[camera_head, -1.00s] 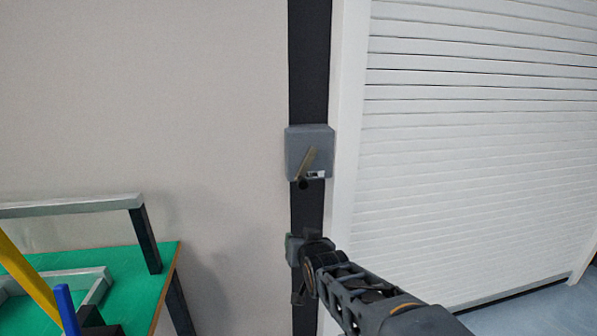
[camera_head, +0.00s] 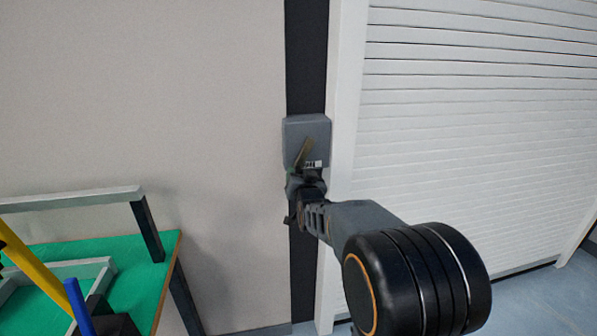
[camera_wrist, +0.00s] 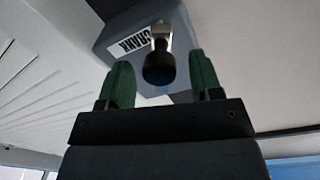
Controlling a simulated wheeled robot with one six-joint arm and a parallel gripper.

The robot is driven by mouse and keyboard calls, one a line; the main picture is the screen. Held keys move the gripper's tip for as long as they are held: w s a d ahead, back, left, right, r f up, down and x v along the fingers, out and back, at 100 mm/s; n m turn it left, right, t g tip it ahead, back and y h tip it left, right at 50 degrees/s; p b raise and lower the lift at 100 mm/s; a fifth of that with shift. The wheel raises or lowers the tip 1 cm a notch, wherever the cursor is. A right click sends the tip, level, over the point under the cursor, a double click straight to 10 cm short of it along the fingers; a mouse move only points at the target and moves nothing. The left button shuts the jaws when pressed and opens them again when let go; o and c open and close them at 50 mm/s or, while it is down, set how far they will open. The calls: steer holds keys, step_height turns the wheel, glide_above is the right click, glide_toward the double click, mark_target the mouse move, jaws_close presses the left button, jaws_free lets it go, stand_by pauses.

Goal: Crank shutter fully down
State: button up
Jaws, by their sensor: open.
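The grey crank box (camera_head: 306,133) is fixed on a dark vertical strip beside the shutter. Its brass-coloured crank arm (camera_head: 305,152) slants across the front. In the wrist view the box (camera_wrist: 118,30) bears a "CRANK" label (camera_wrist: 128,42), and the dark round crank knob (camera_wrist: 159,68) points toward the camera. My gripper (camera_wrist: 161,84) is open, its two green fingers on either side of the knob in the picture; I cannot tell whether they touch it. In the head view my gripper (camera_head: 303,182) covers the knob. The white slatted shutter (camera_head: 480,130) fills the right side, its bottom edge close to the floor.
A green-topped table (camera_head: 150,262) with metal frames and yellow and blue bars stands at the lower left. A plain beige wall (camera_head: 140,90) is left of the strip. The blue-grey floor (camera_head: 545,300) at the lower right is clear.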

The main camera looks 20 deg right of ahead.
mark_target(305, 158)
steer(key=shift+x, duration=1.55)
